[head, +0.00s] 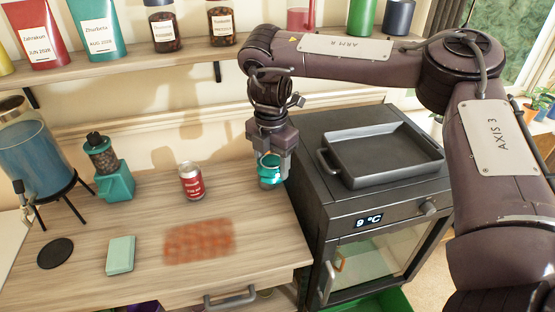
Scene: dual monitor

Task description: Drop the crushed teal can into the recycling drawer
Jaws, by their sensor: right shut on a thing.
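The teal can (269,182) is between the fingers of my right gripper (270,164), which points down and is shut on it. The fingers cover part of the can, so its crushed shape is hard to make out. The can is near the right edge of the wooden counter, beside the dark oven; whether it touches the counter is unclear. A drawer front with a grey handle (230,296) shows at the bottom edge, below the counter; its inside is mostly out of frame, and I cannot tell whether it is the recycling drawer. My left gripper is not in view.
A red and white can (191,181) stands on the counter (280,243), left of my right gripper. The oven (325,205) bears a grey tray (362,180).

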